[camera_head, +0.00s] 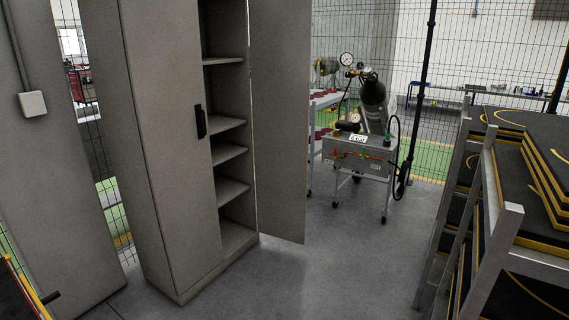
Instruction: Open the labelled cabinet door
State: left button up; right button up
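A tall grey-beige cabinet (155,130) stands left of centre. Its left door (165,90) is shut and carries a black vertical handle (201,121) at its right edge. Its right door (278,120) stands wide open, swung out to the right. Behind the opening several bare shelves (229,153) show. No label is readable on the doors. Neither of my grippers can be made out in the head view.
A wheeled cart (358,158) with gauges and a dark cylinder (374,104) stands behind the open door. A metal rack (495,230) with black, yellow-edged panels fills the right side. Grey floor (340,265) between cabinet and rack is clear. A wire fence runs behind.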

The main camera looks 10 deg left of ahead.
aim_at(162, 38)
jog(key=i+l+u, duration=0.1)
jog(key=i+u, duration=0.3)
jog(key=i+l+u, duration=0.2)
jog(key=i+u, duration=0.2)
jog(key=i+l+u, duration=0.55)
jog(key=i+l, duration=0.3)
jog(key=i, duration=0.15)
jog(key=i+l+u, duration=0.1)
jog(key=i+l, duration=0.4)
jog(key=i, duration=0.1)
